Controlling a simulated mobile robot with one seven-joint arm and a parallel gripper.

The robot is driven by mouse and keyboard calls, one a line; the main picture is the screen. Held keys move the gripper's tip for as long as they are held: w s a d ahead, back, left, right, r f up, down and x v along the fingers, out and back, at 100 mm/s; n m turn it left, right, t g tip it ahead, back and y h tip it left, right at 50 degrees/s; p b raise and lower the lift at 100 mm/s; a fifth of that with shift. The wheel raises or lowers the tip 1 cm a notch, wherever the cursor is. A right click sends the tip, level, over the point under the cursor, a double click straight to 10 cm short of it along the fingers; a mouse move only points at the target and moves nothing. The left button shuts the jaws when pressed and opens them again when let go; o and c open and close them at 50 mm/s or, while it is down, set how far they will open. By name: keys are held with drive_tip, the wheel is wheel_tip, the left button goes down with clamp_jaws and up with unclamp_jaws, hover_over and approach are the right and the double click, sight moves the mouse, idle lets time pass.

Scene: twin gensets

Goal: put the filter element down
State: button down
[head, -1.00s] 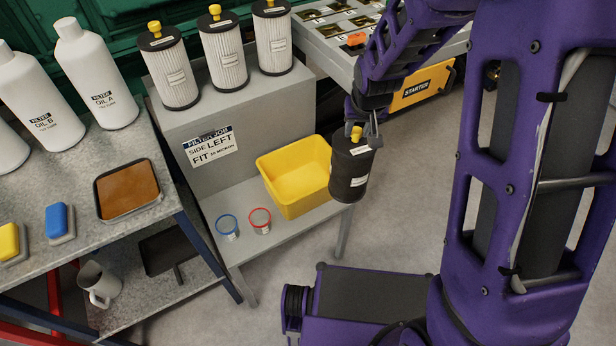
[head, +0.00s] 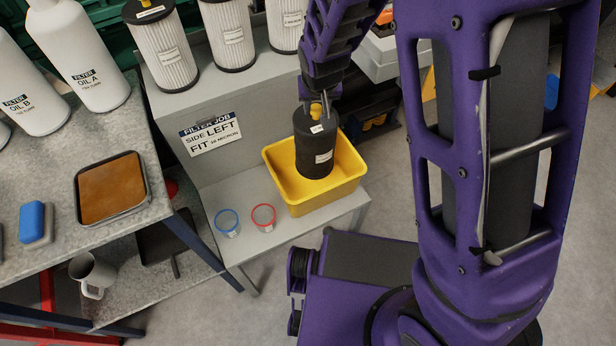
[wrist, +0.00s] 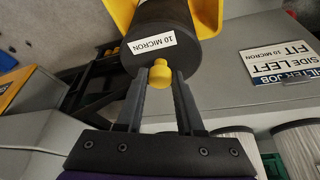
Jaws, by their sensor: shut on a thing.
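The filter element is a black cylinder (head: 315,148) with a yellow knob on top and a white label. In the wrist view its end (wrist: 160,45) carries a "10 MICRON" label. My gripper (head: 315,103) is shut on the yellow knob (wrist: 160,74) from above. The element hangs roughly upright, its lower part inside the outline of the yellow bin (head: 310,202). Whether its bottom touches the bin floor cannot be told. The bin stands on the grey lower shelf (head: 245,187).
Several white pleated filters (head: 228,38) stand on the grey upper step, behind a sign (head: 210,134) reading "SIDE LEFT, FIT 10 MICRON". A workbench with an orange-brown tray (head: 111,188) is at left.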

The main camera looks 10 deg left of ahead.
drive_tip(key=shift+a+f, duration=0.15)
drive_tip(key=shift+f, duration=0.05)
wheel_tip(320, 180, down, 10)
drive_tip(key=shift+w+r+b, duration=0.1)
drive_tip(key=shift+b, duration=0.8)
drive_tip(key=c, duration=0.5)
unclamp_jaws()
drive_tip(key=shift+f, duration=0.2)
drive_tip(key=shift+c, duration=0.2)
